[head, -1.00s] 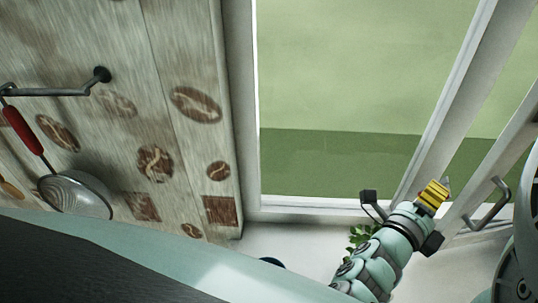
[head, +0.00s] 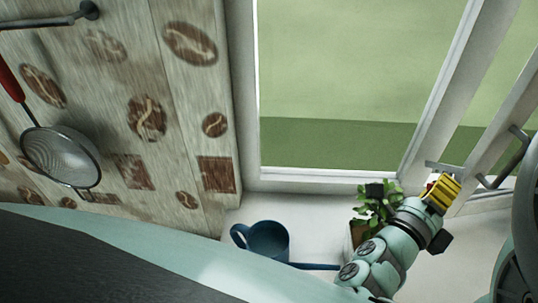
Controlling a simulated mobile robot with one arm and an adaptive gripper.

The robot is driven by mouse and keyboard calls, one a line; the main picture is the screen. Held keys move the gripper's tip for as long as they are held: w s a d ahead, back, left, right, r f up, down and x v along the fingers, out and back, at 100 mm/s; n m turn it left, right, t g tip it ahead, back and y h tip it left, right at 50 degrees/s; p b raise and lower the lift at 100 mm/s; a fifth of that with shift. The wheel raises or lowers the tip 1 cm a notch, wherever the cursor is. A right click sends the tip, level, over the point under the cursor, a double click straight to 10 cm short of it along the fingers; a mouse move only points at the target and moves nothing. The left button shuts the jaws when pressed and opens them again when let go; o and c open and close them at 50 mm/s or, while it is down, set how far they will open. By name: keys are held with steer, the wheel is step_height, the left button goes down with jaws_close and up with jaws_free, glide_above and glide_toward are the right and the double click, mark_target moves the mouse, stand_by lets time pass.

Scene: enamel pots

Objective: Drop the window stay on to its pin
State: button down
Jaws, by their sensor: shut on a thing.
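My gripper (head: 441,190), with yellow fingers, is at the lower right by the window's frame. It is shut at a short grey metal bar (head: 446,167), which looks like the window stay. The bar shows just beyond the fingers against the white frame, and its rest is hidden by them. A small red spot shows beside the fingers. I cannot make out the pin.
A dark grey handle (head: 507,165) is on the slanted white window sash (head: 480,150) at right. A potted plant (head: 376,205) stands close left of my wrist. A blue watering can (head: 268,240) is on the sill (head: 240,215). A strainer (head: 62,155) hangs at left.

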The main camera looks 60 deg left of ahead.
steer(key=shift+a+f, duration=0.15)
steer(key=shift+a, duration=0.05)
steer(key=c, duration=1.3)
jaws_free()
steer(key=shift+w+a, duration=0.1)
steer(key=o, duration=0.3)
steer(key=shift+r, duration=0.2)
steer(key=v, duration=0.7)
steer(key=shift+s, duration=0.3)
steer(key=shift+f, duration=0.1)
